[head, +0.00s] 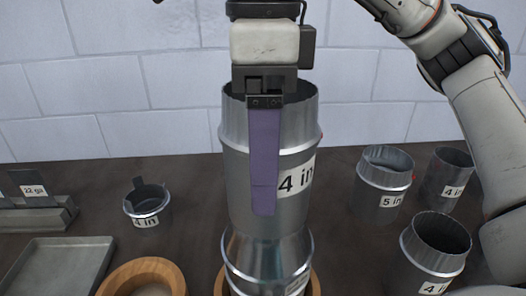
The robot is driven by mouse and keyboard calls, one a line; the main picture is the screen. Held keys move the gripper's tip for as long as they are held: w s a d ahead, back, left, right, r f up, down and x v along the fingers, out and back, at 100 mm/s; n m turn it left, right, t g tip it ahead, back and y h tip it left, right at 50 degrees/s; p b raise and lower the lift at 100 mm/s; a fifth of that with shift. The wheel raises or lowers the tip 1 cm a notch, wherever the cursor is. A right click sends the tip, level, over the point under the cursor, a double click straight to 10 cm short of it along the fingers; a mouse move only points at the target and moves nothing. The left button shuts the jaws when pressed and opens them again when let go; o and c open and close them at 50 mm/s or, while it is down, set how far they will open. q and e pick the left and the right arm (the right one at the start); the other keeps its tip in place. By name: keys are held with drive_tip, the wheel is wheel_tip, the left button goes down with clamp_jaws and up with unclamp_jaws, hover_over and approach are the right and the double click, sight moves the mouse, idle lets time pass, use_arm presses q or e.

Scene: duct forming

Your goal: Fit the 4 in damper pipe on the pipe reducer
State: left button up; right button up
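The metal damper pipe (237,175), labelled "4 in", stands upright in the middle of the head view. A small red part shows at its right edge. The pipe reducer (265,252) is directly below it, lined up with it. How far the two overlap is hard to tell. The reducer's lower end is in a wooden ring (316,287). My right gripper (265,165) points down over the pipe's top, one purple finger flat along its near wall. The other finger is hidden. The gripper appears shut on the pipe. My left gripper is not in view.
On the right stand a "5 in" pipe (382,190) and two "4 in" pipes (447,180), (436,250). On the left are a small collar (147,203), an empty wooden ring (172,272), a grey tray (62,262) and a metal block (40,213). A tiled wall is behind.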

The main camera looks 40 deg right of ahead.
drive_tip(key=shift+f, duration=0.4)
drive_tip(key=o, duration=1.3)
wheel_tip(320, 180, up, 10)
drive_tip(key=p, duration=0.3)
drive_tip(key=shift+r+p, duration=0.25)
drive_tip(key=shift+p, duration=0.15)
